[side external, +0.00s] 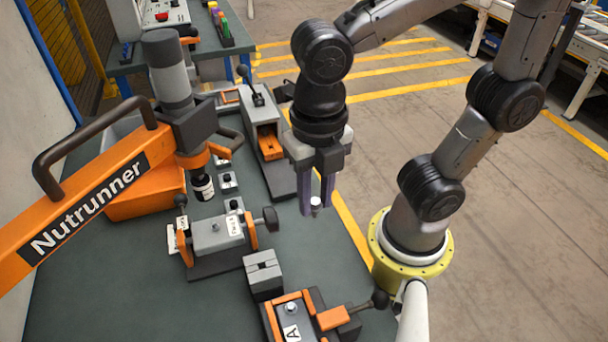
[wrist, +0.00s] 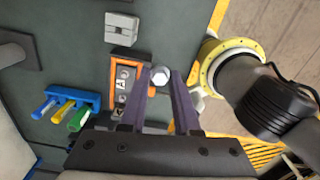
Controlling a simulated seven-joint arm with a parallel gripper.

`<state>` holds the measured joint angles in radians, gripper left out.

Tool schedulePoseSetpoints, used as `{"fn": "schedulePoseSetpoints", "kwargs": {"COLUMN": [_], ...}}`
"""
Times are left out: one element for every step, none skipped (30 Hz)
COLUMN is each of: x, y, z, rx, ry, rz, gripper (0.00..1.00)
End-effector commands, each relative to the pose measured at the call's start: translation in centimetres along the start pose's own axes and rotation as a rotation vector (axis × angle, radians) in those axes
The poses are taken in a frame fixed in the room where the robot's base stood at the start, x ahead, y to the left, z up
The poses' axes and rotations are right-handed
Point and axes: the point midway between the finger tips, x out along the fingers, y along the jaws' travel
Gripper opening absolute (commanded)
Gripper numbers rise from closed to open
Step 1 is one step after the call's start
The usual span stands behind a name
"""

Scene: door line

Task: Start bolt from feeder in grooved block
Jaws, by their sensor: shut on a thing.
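My gripper (side external: 317,203) is shut on a silver bolt (side external: 316,203) and holds it in the air to the right of the table's equipment. In the wrist view the bolt's hexagonal head (wrist: 160,75) shows between the purple fingertips (wrist: 160,78); its shank is hidden. The grooved block (side external: 262,272) is a small grey block with a slot across its top, standing on the table below and left of my gripper. It also shows in the wrist view (wrist: 121,28), apart from the bolt. A grey unit with an orange chute (side external: 269,142), possibly the feeder, stands behind my gripper.
An orange nutrunner arm (side external: 95,205) reaches over the table's left side. A grey clamp fixture (side external: 218,235) stands left of the block. An orange fixture marked A (side external: 291,312), with a black-knobbed lever (side external: 379,299), is at the front. A blue rack (wrist: 72,98) holds coloured tools.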

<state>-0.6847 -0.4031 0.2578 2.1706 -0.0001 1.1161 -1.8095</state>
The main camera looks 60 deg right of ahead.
Motion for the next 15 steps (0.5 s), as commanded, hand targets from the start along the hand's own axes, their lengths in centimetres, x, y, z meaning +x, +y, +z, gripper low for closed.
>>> {"fn": "schedulePoseSetpoints", "kwargs": {"x": [0.2, 0.6, 1.2, 1.7, 2.1, 2.7, 3.1, 3.5, 4.0, 4.3, 4.6, 5.0, 5.3, 5.5, 5.9], "y": [0.3, 0.6, 1.3, 1.9, 2.5, 3.2, 3.7, 4.2, 4.9, 5.4, 5.8, 6.4, 6.8, 7.2, 7.7], "z": [-0.7, -0.9, -1.2, -1.1, -1.0, -0.8, -0.6, -0.4, -0.1, 0.1, 0.4, 0.8, 1.0, 1.2, 1.6], "rx": [-0.039, -0.064, -0.102, -0.12, -0.138, -0.156, -0.168, -0.18, -0.193, -0.204, -0.212, -0.223, -0.23, -0.238, -0.246], "ry": [0.001, 0.001, 0.002, 0.002, 0.002, 0.002, 0.002, 0.002, 0.002, 0.002, 0.002, 0.001, 0.001, 0.001, 0.001], "rz": [-0.002, -0.004, -0.007, -0.008, -0.007, -0.008, -0.006, -0.006, -0.005, -0.005, -0.005, -0.004, -0.004, -0.004, -0.003], "gripper": [0.0, 0.0, 0.0, 0.0, 0.0, 0.0, 0.0, 0.0, 0.0, 0.0, 0.0, 0.0, 0.0, 0.0, 0.0]}}
